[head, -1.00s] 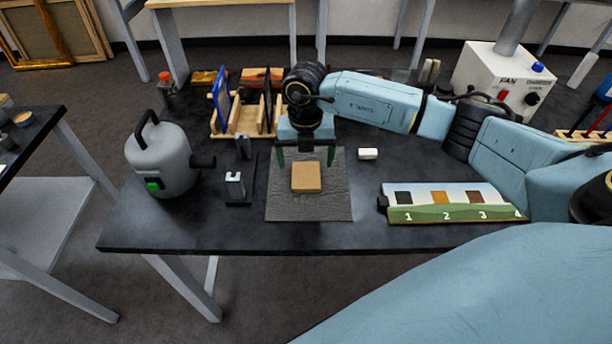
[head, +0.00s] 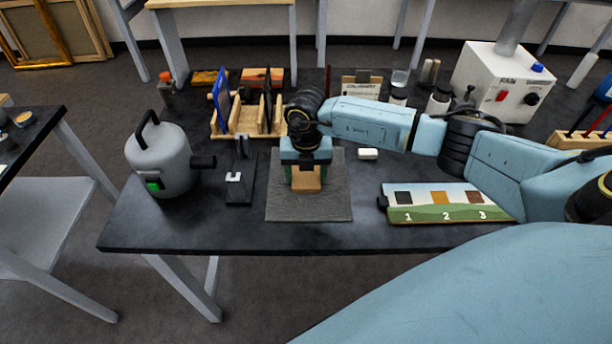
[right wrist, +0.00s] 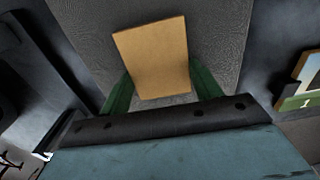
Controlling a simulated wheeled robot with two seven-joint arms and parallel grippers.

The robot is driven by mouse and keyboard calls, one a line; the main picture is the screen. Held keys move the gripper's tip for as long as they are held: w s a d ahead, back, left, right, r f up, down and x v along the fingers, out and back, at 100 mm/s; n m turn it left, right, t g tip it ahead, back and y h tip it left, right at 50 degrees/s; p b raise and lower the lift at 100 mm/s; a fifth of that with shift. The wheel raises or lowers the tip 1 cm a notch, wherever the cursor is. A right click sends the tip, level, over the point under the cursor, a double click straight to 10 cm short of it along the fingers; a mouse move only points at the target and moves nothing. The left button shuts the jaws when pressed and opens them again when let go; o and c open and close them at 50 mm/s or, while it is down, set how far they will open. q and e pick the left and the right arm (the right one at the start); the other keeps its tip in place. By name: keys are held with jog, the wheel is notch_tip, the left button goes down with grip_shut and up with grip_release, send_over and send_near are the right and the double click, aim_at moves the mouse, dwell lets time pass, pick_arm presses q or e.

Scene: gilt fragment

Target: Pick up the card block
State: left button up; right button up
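The card block (head: 307,181) is a small tan-brown block on the grey textured mat (head: 309,207) near the middle of the dark table. My right gripper (head: 307,179) points down over it, with a green finger against each side. In the right wrist view the block (right wrist: 155,55) shows its flat tan face, and its near end sits between the two green fingers (right wrist: 161,88) with no clear gap. The gripper looks shut on it. The block appears to be at mat level; its underside is hidden. My left gripper is not in view.
A grey canister (head: 163,165) and a small dark stand (head: 238,188) are left of the mat. A wooden rack (head: 243,127) is behind. A white piece (head: 368,154) and a numbered strip (head: 440,212) lie right. The mat's front is clear.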

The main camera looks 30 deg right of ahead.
jog(key=shift+c, duration=1.2)
jog(key=shift+r, duration=0.1)
